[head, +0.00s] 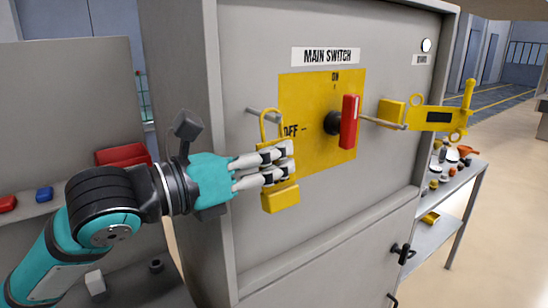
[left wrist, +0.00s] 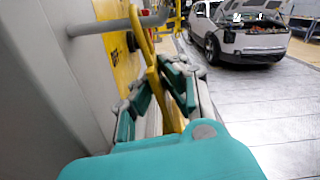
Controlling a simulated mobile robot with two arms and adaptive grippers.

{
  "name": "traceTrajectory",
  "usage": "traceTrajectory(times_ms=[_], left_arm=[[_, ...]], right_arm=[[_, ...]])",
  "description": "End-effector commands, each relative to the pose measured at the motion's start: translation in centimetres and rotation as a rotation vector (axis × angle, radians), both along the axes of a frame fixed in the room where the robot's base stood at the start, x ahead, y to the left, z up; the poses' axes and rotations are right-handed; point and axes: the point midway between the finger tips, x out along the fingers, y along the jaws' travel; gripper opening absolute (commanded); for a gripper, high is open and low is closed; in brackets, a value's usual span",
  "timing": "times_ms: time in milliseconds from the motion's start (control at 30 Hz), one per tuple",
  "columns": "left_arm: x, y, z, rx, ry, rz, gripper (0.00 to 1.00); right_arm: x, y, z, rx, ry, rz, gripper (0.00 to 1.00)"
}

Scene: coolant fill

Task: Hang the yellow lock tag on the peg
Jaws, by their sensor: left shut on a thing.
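The yellow lock tag (head: 281,198) is a block with a thin loop (head: 263,122) on top, held upright in front of the grey cabinet. My left gripper (head: 276,163) is shut on it, with the loop standing above the fingers. A grey peg (head: 253,110) sticks out of the cabinet at loop height, left of the yellow switch plate. In the left wrist view the yellow loop (left wrist: 146,42) crosses the peg (left wrist: 105,26) near its outer end. I cannot tell for sure whether the peg passes through the loop. My right gripper is not in view.
A red switch handle (head: 349,121) stands out from the yellow plate (head: 310,86) just right of the tag. Farther right, a yellow bracket (head: 430,118) juts out beside a grey rod. A shelf unit with small parts (head: 450,168) stands at the right.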

Motion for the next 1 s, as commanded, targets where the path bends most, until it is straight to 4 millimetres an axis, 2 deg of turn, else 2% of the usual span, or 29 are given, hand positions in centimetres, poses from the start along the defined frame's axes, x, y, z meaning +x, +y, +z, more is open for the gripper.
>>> traceTrajectory(times_ms=[33,100,267,633,1000], left_arm=[[0.0,0.0,0.0,0.0,0.0,0.0,0.0],[0.0,0.0,0.0,0.0,0.0,0.0,0.12],[0.0,0.0,0.0,0.0,0.0,0.0,0.33],[-0.2,0.4,0.0,0.0,0.0,0.001,0.33],[-3.0,4.6,0.0,0.003,-0.001,0.009,0.33]], right_arm=[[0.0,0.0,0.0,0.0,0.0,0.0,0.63],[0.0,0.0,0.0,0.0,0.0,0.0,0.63],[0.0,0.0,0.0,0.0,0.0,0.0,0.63],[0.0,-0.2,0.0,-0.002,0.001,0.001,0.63],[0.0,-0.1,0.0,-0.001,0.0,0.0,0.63]])
